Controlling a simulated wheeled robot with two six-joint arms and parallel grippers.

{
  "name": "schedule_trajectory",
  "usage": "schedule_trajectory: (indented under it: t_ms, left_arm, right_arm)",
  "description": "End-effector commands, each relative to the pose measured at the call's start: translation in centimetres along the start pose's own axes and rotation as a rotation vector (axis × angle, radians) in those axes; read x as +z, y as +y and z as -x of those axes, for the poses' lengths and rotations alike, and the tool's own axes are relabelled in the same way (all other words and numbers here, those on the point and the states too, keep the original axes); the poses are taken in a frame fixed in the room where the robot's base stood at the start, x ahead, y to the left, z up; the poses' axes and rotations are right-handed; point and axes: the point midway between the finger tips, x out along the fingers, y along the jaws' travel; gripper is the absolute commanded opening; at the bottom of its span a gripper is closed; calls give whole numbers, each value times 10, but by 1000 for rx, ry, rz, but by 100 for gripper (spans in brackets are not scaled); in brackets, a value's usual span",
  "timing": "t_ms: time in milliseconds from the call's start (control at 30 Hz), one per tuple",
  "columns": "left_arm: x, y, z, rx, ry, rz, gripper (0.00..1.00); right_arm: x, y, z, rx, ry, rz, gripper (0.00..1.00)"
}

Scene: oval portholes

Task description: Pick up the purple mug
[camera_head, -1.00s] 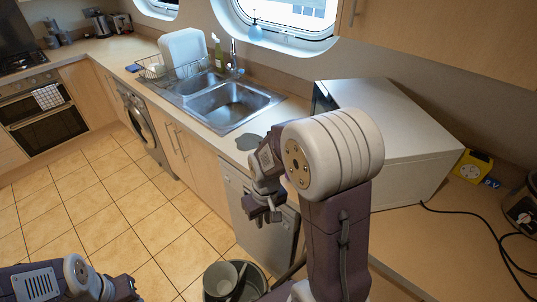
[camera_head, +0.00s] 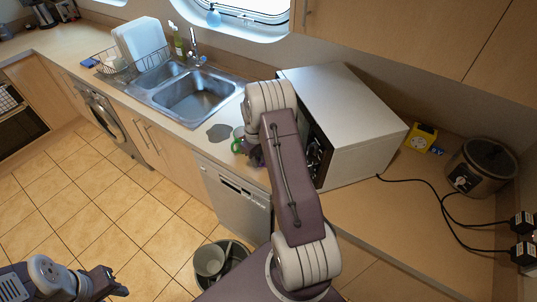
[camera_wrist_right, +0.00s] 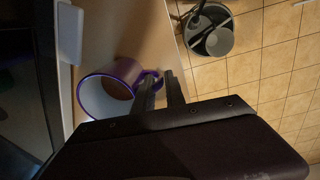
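The purple mug (camera_wrist_right: 85,98) shows in the right wrist view, on the counter, its pale inside facing the camera. Its handle (camera_wrist_right: 154,74) points at my right gripper (camera_wrist_right: 161,78). The two fingers are apart with a narrow gap, and the handle is at the left finger's tip. I cannot tell whether it lies between the fingers. In the head view my right gripper (camera_head: 251,153) is at the counter's edge left of the microwave, and my arm largely hides the purple mug's spot. My left gripper (camera_head: 112,283) is low at the left, its fingers too small to read.
A green-handled mug (camera_head: 238,145) is just left of my right gripper. The microwave (camera_head: 340,110) stands close on the right. The sink (camera_head: 190,95) is to the left. A grey bin (camera_head: 222,262) stands on the floor below. A slow cooker (camera_head: 482,165) and cables are far right.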

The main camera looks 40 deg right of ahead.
Motion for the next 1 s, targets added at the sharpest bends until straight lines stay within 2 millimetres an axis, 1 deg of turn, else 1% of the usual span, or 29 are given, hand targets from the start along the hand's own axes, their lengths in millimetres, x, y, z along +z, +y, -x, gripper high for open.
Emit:
schedule_trajectory:
  t_ms: [33, 100, 200, 267, 467, 500, 533, 1000]
  left_arm:
    - [-1, 0, 6, 0, 0, 0, 36]
    - [-1, 0, 9, 0, 0, 0, 36]
    - [-1, 0, 11, 0, 0, 0, 36]
    - [-1, 0, 11, 0, 0, 0, 36]
    - [-1, 0, 10, 0, 0, 0, 36]
    - [-1, 0, 10, 0, 0, 0, 36]
    - [-1, 0, 10, 0, 0, 0, 36]
    - [-1, 0, 10, 0, 0, 0, 36]
  right_arm:
    - [1, -1, -8, -3, -4, 0, 15]
    - [1, -1, -22, -3, -4, -1, 15]
    - [0, 0, -34, -1, -2, -1, 15]
    - [0, 0, -38, -1, -1, -1, 15]
    - [0, 0, -39, 0, 1, 0, 15]
    - [0, 0, -39, 0, 0, 0, 4]
    - [0, 0, -39, 0, 0, 0, 0]
    - [0, 0, -38, 1, 1, 0, 0]
